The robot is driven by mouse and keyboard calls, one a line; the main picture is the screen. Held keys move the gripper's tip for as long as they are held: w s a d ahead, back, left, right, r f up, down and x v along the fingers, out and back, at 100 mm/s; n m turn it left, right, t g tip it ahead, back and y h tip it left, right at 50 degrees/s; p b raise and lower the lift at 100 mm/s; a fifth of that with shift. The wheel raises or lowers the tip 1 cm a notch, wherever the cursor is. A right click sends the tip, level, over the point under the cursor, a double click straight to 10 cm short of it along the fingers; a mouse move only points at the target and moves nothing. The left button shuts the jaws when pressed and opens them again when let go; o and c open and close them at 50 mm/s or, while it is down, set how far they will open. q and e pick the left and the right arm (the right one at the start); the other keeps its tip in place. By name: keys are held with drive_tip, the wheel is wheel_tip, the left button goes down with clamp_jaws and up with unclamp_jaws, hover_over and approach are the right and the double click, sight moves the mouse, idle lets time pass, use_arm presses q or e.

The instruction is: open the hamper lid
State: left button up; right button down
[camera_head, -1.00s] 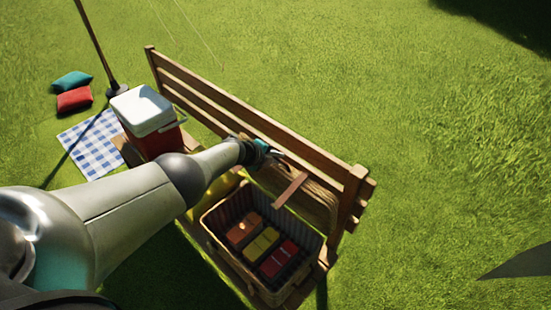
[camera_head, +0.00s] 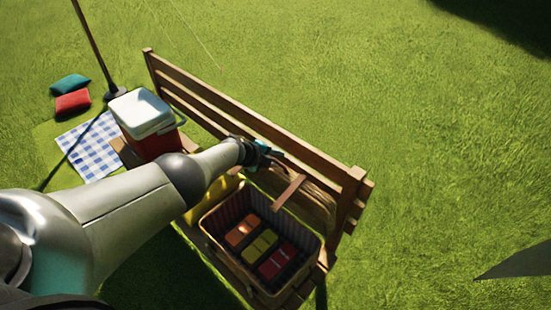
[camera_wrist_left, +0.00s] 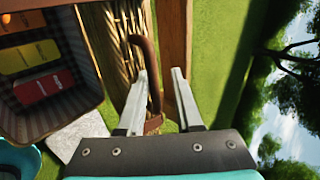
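The wicker hamper (camera_head: 212,240) stands on the bench seat with its lid (camera_head: 318,208) raised, leaning back by the bench backrest. Orange, yellow and red packs show inside the open hamper. The lid's wicker also shows in the left wrist view (camera_wrist_left: 108,45), with a brown leather handle (camera_wrist_left: 153,65) on it. My left gripper (camera_head: 272,152) is at the lid's far end, beside the backrest. In the left wrist view its fingers (camera_wrist_left: 160,92) are apart, and the handle runs down beside the left finger; I cannot tell whether they touch.
The wooden bench backrest (camera_head: 225,108) runs close behind the lid. A red cooler with a white top (camera_head: 143,110) stands left of the hamper on the bench. A checked blanket (camera_head: 92,150) and two cushions lie on the grass. Open lawn is at right.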

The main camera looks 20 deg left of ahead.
use_arm(q)
drive_tip(key=shift+s+a+f, duration=0.1)
drive_tip(key=shift+s+f, duration=0.15)
drive_tip(key=shift+f, duration=0.05)
drive_tip(key=p+v, duration=0.5)
drive_tip(key=v, duration=1)
drive_tip(key=shift+r, duration=0.3)
idle(0.4)
drive_tip(key=shift+w+f, duration=0.1)
drive_tip(key=shift+w, duration=0.1)
